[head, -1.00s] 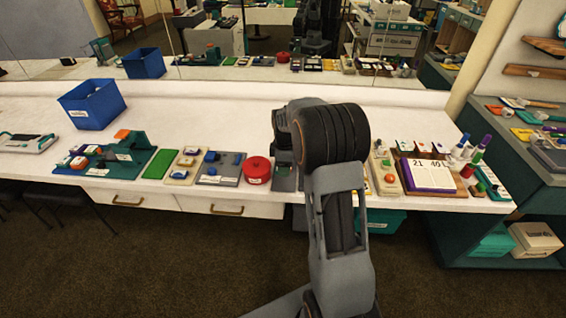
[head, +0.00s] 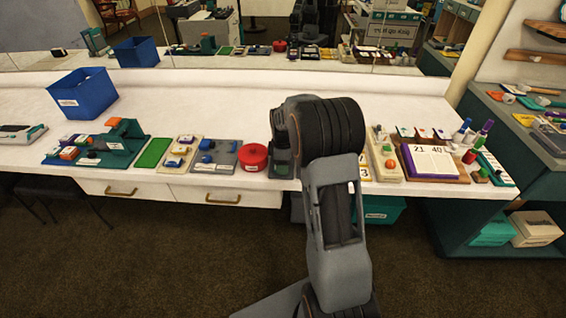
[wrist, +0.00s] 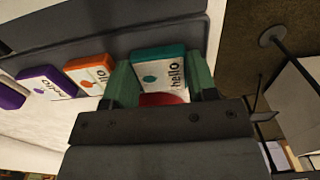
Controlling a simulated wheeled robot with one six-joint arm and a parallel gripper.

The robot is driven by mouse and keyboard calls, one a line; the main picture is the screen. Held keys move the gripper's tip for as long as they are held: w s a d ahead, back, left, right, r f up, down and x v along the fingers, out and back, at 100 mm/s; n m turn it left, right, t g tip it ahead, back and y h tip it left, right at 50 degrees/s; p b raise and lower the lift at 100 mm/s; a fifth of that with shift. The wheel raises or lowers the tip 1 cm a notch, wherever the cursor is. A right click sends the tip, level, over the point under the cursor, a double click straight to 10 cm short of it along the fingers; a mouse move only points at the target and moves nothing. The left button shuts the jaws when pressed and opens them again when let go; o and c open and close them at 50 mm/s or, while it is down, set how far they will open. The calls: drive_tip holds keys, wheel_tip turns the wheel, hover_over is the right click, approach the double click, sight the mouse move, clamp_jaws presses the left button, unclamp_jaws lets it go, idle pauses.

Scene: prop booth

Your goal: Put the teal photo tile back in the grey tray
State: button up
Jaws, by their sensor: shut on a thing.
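In the wrist view, my gripper (wrist: 160,82) has green fingertips shut on the teal photo tile (wrist: 158,62). The tile has a white face with a teal picture and "hello" on it. It is level with the row of an orange tile (wrist: 88,70) and a purple tile (wrist: 42,84). The grey tray (wrist: 110,42) runs behind this row. I cannot tell whether the teal tile touches it. A red thing (wrist: 162,99) shows below the tile, mostly hidden. In the head view my own arm hides the gripper and the held tile.
A red round tin (head: 253,158) and a grey board with blue pieces (head: 217,157) stand left of my arm. A blue bin (head: 82,93) is at the back left.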

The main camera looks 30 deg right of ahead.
drive_tip(key=o, duration=1)
drive_tip(key=shift+r, duration=0.1)
wheel_tip(320, 180, up, 14)
drive_tip(key=p, duration=0.1)
idle(0.4)
